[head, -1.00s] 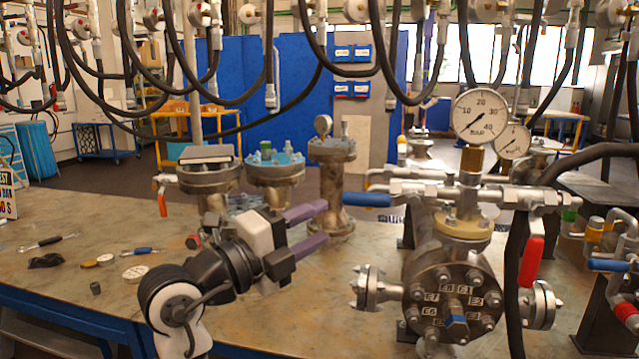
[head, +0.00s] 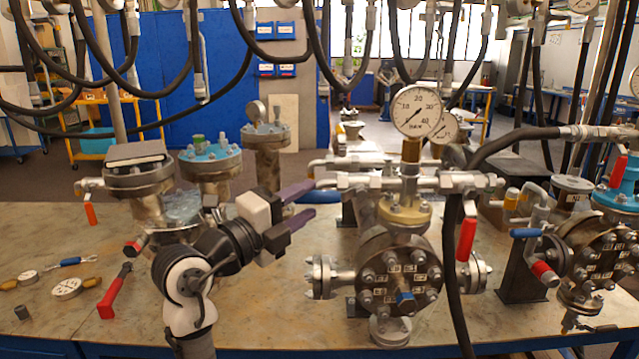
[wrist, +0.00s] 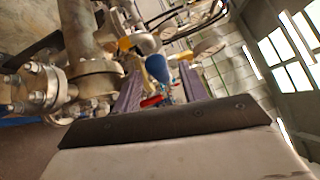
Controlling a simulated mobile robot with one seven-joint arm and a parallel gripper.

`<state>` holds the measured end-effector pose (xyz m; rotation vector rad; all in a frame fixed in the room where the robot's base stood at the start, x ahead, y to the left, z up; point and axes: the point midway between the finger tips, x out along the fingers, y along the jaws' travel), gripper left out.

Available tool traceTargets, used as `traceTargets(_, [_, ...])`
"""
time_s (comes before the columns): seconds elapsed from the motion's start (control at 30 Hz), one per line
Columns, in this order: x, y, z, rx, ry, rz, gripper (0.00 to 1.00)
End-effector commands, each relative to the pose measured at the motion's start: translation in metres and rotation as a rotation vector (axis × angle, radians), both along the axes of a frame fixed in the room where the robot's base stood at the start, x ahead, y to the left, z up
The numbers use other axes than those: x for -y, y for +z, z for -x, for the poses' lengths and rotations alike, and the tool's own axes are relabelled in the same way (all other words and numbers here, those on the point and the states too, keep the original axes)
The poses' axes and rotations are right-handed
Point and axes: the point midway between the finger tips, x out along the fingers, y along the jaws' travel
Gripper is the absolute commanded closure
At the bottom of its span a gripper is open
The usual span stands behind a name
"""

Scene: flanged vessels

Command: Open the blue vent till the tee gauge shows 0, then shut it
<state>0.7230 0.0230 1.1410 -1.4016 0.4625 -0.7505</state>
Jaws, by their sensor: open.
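The blue vent handle (head: 326,194) sticks out left from the silver valve line below the tee gauge (head: 417,112). Its near part is partly hidden by my fingers in the head view. In the wrist view the blue handle (wrist: 157,67) shows beyond and between my two purple fingers. The white tee gauge stands upright on a brass fitting; its dark needle is too small to read surely. My gripper (head: 311,200) is open and empty, its fingertips overlapping the handle in the head view; I cannot tell if they touch.
A red-handled lever (head: 467,238) hangs right of the tee, near a black hose. The flanged vessel (head: 400,275) stands below. Flanged columns (head: 208,165) rise behind my arm. A loose red-handled tool (head: 115,292) and small gauges (head: 67,288) lie on the left bench.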

Motion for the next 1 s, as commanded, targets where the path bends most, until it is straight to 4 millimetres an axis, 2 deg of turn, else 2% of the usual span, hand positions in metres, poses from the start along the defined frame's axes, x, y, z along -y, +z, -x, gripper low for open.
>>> traceTargets(0.1, [0.016,0.005,-0.015,-0.002,-0.002,0.000,0.57])
traceTargets(0.3, [0.029,0.007,-0.029,-0.001,0.001,0.000,0.57])
traceTargets(0.67, [0.032,0.006,-0.032,0.000,0.002,0.000,0.57])
traceTargets(1.0, [0.032,0.006,-0.032,0.000,0.002,0.000,1.00])
